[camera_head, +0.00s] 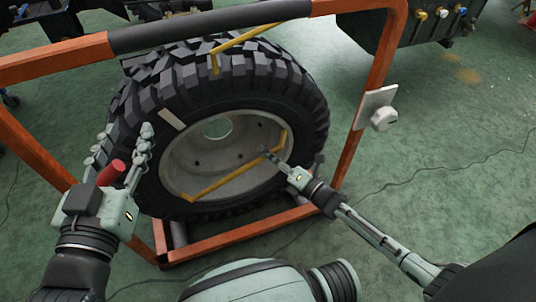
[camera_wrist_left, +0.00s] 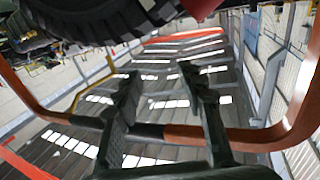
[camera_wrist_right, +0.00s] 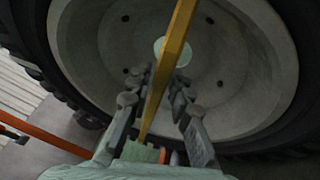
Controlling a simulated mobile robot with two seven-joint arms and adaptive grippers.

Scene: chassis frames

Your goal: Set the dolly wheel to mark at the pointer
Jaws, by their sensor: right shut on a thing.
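The dolly wheel (camera_head: 300,100) is a large black knobby tyre on a pale rim, upright in an orange frame. A whitish mark (camera_head: 172,119) is on its upper-left sidewall. The yellow pointer (camera_head: 215,62) bends down over the tyre's top; the mark is left of and below its tip. A yellow bar (camera_head: 225,180) crosses the rim. My right gripper (camera_head: 266,153) is shut on this bar, which runs between its fingers in the right wrist view (camera_wrist_right: 165,75). My left gripper (camera_head: 122,145) is open and empty at the tyre's left, by a red grip (camera_head: 111,172).
The orange frame (camera_head: 350,150) surrounds the wheel, with a dark padded top bar (camera_head: 205,27). A white plate with a round knob (camera_head: 383,118) is on its right post. A cable (camera_head: 440,172) lies on the green floor, which is mostly clear at right.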

